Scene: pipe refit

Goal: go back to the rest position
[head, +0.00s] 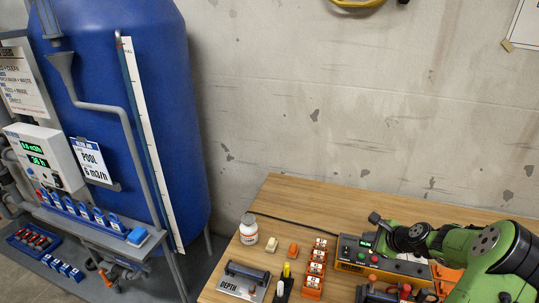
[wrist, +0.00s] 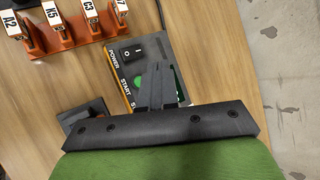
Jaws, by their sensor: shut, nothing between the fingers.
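My gripper (head: 376,219) is above the right part of the wooden table in the head view, on my green arm. It is shut and empty. In the wrist view its dark fingers (wrist: 157,78) are together in front of a control box (wrist: 128,62) with a power switch and a green button. The same control box (head: 352,252) shows in the head view below and beside the gripper. The fingers cover part of the box in the wrist view. I cannot tell the exact gap between them.
A blue tank (head: 165,80) stands left of the table. Air above the table's left part is clear.

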